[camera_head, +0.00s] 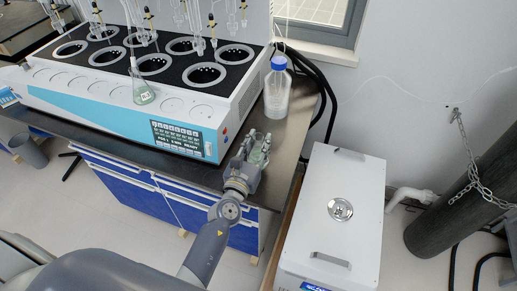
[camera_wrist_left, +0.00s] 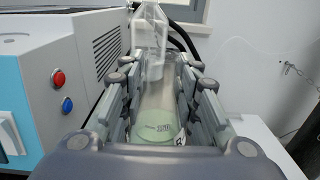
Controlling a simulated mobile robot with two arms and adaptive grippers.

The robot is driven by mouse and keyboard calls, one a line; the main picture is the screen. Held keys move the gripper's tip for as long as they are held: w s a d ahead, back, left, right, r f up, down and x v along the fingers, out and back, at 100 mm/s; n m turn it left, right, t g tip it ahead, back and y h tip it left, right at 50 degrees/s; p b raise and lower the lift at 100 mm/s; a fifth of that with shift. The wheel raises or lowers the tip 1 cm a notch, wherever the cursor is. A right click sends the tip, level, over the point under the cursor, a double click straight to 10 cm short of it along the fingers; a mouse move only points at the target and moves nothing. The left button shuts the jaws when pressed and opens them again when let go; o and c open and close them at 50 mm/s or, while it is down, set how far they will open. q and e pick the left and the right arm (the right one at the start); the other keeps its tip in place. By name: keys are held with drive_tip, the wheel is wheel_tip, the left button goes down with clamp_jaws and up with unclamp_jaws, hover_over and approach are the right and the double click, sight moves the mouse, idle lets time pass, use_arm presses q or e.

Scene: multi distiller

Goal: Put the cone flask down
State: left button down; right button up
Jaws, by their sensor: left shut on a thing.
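My left gripper (camera_head: 256,146) is shut on a clear cone flask with pale green liquid (camera_wrist_left: 158,122), over the steel bench top near the bench's front right corner. In the head view the fingers hide most of this flask. In the left wrist view it lies between the two fingers, its base toward the camera. I cannot tell whether its base touches the bench. My right gripper is not in view.
A clear bottle with a blue cap (camera_head: 277,92) stands just behind the held flask, beside the distiller's right side. The steel bench top (camera_head: 283,135) has a narrow free strip there. A white box with handles (camera_head: 334,215) stands right of the bench. A dark cylinder (camera_head: 460,200) is chained farther right.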

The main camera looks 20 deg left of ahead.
sight(255, 157)
use_arm(q)
drive_tip(key=shift+w+f, duration=0.2)
drive_tip(key=shift+w, duration=0.05)
wheel_tip(255, 157, down, 3)
drive_tip(key=shift+r+b, duration=0.15)
drive_tip(key=shift+b, duration=0.4)
drive_tip(key=shift+a, duration=0.1)
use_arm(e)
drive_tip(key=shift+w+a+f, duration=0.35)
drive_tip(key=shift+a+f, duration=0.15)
use_arm(q)
drive_tip(key=shift+f, duration=0.25)
drive_tip(key=shift+f, duration=0.15)
drive_tip(key=c, duration=1.2)
unclamp_jaws()
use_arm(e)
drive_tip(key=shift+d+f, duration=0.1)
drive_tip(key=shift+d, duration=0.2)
